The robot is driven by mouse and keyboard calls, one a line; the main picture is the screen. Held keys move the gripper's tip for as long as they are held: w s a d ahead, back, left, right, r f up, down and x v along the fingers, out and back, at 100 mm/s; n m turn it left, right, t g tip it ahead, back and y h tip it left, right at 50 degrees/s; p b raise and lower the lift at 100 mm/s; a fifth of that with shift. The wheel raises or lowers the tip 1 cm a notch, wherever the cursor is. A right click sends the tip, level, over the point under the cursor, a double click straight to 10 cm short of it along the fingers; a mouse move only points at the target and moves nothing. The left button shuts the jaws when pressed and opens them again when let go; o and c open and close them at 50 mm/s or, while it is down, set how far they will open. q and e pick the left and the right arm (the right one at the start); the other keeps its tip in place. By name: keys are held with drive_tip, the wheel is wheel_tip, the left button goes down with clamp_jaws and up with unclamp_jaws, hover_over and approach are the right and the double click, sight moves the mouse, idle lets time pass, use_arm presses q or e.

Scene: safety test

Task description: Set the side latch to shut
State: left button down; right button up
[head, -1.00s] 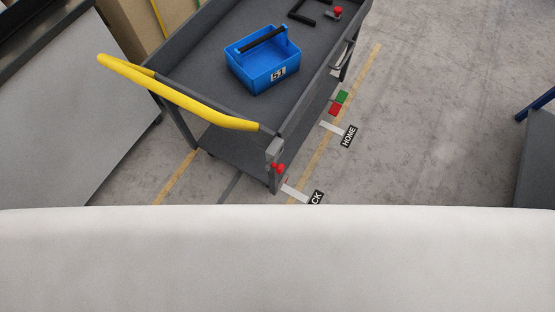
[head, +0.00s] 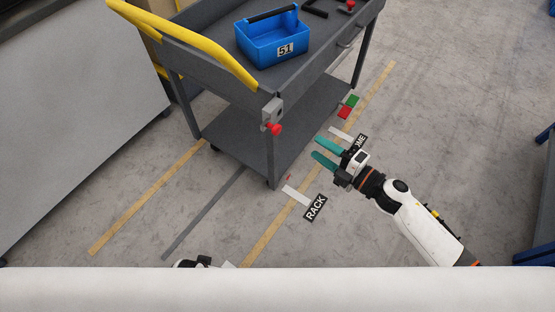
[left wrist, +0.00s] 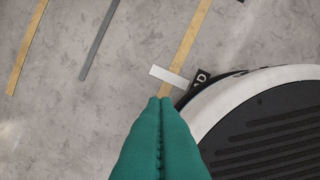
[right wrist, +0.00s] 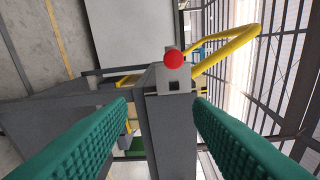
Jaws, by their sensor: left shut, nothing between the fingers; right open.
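The side latch has a red knob (head: 274,129) on a grey plate (head: 272,110) at the cart's near corner post. In the right wrist view the red knob (right wrist: 173,58) stands above and between my fingers, against the pale plate (right wrist: 172,79). My right gripper (head: 315,148) is open and empty, right of the knob in the head view, with its teal fingers pointing toward the cart. It also frames the cart post in the right wrist view (right wrist: 161,105). My left gripper (left wrist: 160,100) is shut and empty, over the floor. Whether the latch is shut cannot be told.
The grey cart (head: 210,60) has a yellow handle (head: 190,42) and carries a blue bin (head: 262,52) marked 51. Green and red patches (head: 348,106) show beside it. A pale surface (head: 75,140) stands left.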

sight(279, 131)
drive_tip(key=w+a, duration=0.1)
drive_tip(key=a, duration=0.2)
drive_tip(key=w+a+r+n+y, duration=0.1)
drive_tip(key=w+a, duration=0.1)
drive_tip(key=a, duration=0.2)
drive_tip(key=w+a+r+n+g, duration=0.1)
drive_tip(key=w+a, duration=0.1)
drive_tip(key=a, duration=0.2)
drive_tip(key=shift+w+a, duration=0.1)
drive_tip(key=shift+a, duration=0.15)
use_arm(q)
drive_tip(key=shift+s+d+r, duration=0.1)
drive_tip(key=shift+r, duration=0.15)
